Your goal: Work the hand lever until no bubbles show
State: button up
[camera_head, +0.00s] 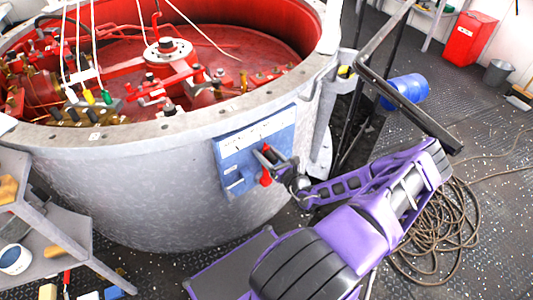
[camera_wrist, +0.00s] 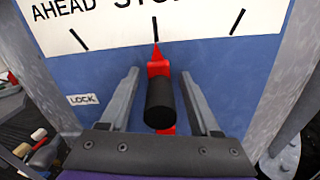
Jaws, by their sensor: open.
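A red lever with a black knob (camera_wrist: 160,102) stands on a blue panel (camera_wrist: 235,68). The lever's red pointer tip meets the middle mark of a white label strip (camera_wrist: 185,25), which reads "AHEAD" and a partly cut-off "STO…". My gripper (camera_wrist: 160,76) is open, with one grey finger on each side of the knob and a visible gap to both. In the head view my gripper (camera_head: 269,160) is at the blue panel (camera_head: 238,155) on the outside of the big grey drum, with the red lever (camera_head: 265,178) between its fingers. I see no bubbles or sight glass.
The grey drum (camera_head: 150,190) is open on top, with red machinery (camera_head: 165,65) inside. A grey shelf (camera_head: 70,240) stands at lower left. Coiled rope (camera_head: 440,230) lies on the deck at right. A blue cylinder (camera_head: 405,92) and red bin (camera_head: 470,38) stand farther back.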

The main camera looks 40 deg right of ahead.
grip_shut()
dwell(1.4)
